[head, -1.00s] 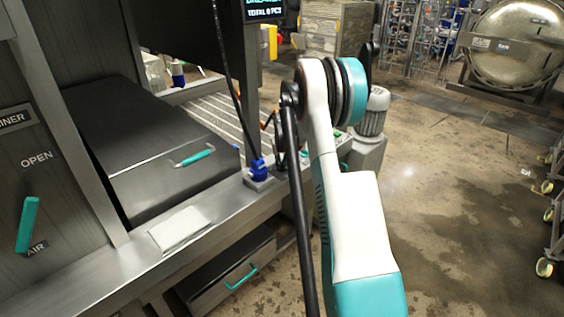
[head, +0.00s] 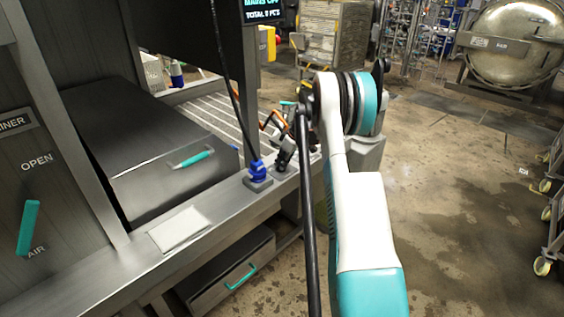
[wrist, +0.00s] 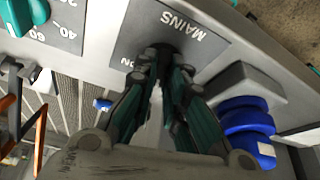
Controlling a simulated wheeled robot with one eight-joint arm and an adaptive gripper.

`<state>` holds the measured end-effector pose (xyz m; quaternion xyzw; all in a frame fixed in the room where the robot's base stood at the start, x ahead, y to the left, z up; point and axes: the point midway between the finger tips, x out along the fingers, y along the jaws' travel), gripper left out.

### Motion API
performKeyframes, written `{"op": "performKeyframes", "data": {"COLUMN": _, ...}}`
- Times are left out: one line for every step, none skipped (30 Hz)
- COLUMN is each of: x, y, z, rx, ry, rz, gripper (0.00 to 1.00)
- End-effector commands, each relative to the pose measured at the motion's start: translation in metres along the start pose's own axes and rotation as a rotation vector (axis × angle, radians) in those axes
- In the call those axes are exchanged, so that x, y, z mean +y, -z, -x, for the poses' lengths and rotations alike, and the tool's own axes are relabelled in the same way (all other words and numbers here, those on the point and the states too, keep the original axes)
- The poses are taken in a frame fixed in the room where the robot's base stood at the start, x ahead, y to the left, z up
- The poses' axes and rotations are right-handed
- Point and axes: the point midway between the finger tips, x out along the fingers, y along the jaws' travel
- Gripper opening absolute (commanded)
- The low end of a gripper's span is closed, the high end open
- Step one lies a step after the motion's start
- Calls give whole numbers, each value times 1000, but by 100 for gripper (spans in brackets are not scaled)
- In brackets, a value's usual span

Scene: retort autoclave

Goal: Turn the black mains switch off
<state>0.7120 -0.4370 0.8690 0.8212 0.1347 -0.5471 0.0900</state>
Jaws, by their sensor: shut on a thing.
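In the wrist view, the black mains switch (wrist: 166,46) sits on a dark plate marked MAINS (wrist: 185,28). Only a small dark part of it shows between the fingertips. The letters ON show on the plate to the left of the fingers. My gripper (wrist: 165,62) is shut on the switch, with a finger on each side. In the head view my gripper (head: 286,148) is at the right end of the metal ledge, and the switch cannot be made out there. A display (head: 262,10) at the top appears to read MAINS OFF.
A blue fitting (head: 258,172) on a grey block stands close beside my gripper; it also shows in the wrist view (wrist: 245,122). A teal knob (wrist: 28,14) with a number scale is at the upper left there. Open floor (head: 450,200) lies to the right.

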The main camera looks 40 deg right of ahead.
Motion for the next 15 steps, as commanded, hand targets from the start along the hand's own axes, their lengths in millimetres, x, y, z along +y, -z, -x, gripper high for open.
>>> {"op": "performKeyframes", "data": {"x": 0, "y": -1, "z": -2, "rx": -3, "ry": 19, "rz": 41, "gripper": 0}}
{"op": "performKeyframes", "data": {"x": 0, "y": -1, "z": -2, "rx": -3, "ry": 30, "rz": 67, "gripper": 0}}
{"op": "performKeyframes", "data": {"x": 0, "y": -1, "z": -2, "rx": -3, "ry": 45, "rz": 101, "gripper": 0}}
{"op": "performKeyframes", "data": {"x": 0, "y": -1, "z": -2, "rx": -2, "ry": 55, "rz": 127, "gripper": 0}}
{"op": "performKeyframes", "data": {"x": 0, "y": 0, "z": -2, "rx": -2, "ry": 66, "rz": 152, "gripper": 0}}
{"op": "performKeyframes", "data": {"x": 0, "y": -1, "z": -2, "rx": -3, "ry": 80, "rz": 185, "gripper": 0}}
{"op": "performKeyframes", "data": {"x": 1, "y": -1, "z": -2, "rx": -3, "ry": 89, "rz": 209, "gripper": 0}}
{"op": "performKeyframes", "data": {"x": 1, "y": -1, "z": -2, "rx": -3, "ry": 98, "rz": 232, "gripper": 0}}
{"op": "performKeyframes", "data": {"x": 1, "y": -1, "z": -2, "rx": -4, "ry": 111, "rz": 262, "gripper": 0}}
{"op": "performKeyframes", "data": {"x": 1, "y": 0, "z": -2, "rx": -3, "ry": 119, "rz": 282, "gripper": 0}}
{"op": "performKeyframes", "data": {"x": 1, "y": 0, "z": -2, "rx": -3, "ry": 128, "rz": 303, "gripper": 0}}
{"op": "performKeyframes", "data": {"x": 1, "y": 0, "z": -2, "rx": -3, "ry": 139, "rz": 329, "gripper": 0}}
{"op": "performKeyframes", "data": {"x": 1, "y": 0, "z": -2, "rx": -3, "ry": 147, "rz": 347, "gripper": 0}}
{"op": "performKeyframes", "data": {"x": 1, "y": 0, "z": -2, "rx": -3, "ry": 154, "rz": 364, "gripper": 0}}
{"op": "performKeyframes", "data": {"x": 1, "y": 0, "z": -2, "rx": -3, "ry": 163, "rz": 386, "gripper": 0}}
